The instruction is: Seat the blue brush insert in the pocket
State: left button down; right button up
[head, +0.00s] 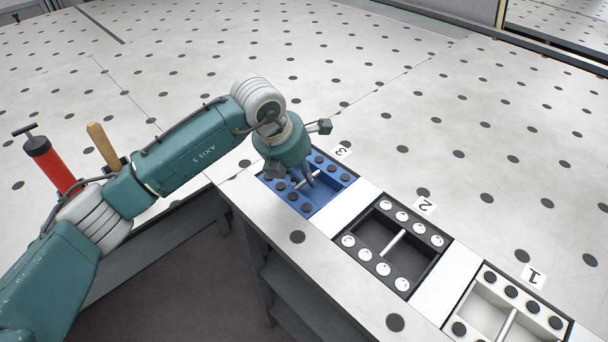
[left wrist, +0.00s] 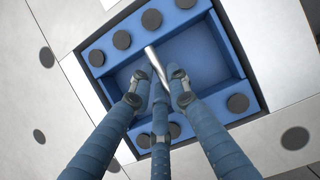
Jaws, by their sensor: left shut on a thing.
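The blue brush insert (head: 325,197) is at the place marked 3, at the far end of the row. It is a blue tray with dark round pads along two sides and a metal bar across its middle. My left gripper (head: 308,180) reaches down into it and is shut on the bar. The left wrist view shows the three fingers (left wrist: 157,88) around the bar and the blue insert (left wrist: 205,48) roughly lined up with the pocket edges. The pocket is mostly hidden beneath the insert; I cannot tell whether the insert is fully down. My right gripper is not in view.
A black insert (head: 432,251) with white pads lies at label 2 (head: 425,206). A white insert (head: 476,298) with dark pads lies at label 1 (head: 533,276). A red pump-like tool (head: 52,168) and a wooden handle (head: 101,143) stand at left. The perforated tabletop behind is clear.

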pick_arm(q)
jog(key=c, duration=1.6)
grip_release()
jog(key=shift+f, duration=0.1)
jog(key=shift+s, duration=0.1)
jog(key=v, duration=1.2)
jog(key=shift+d, duration=0.1)
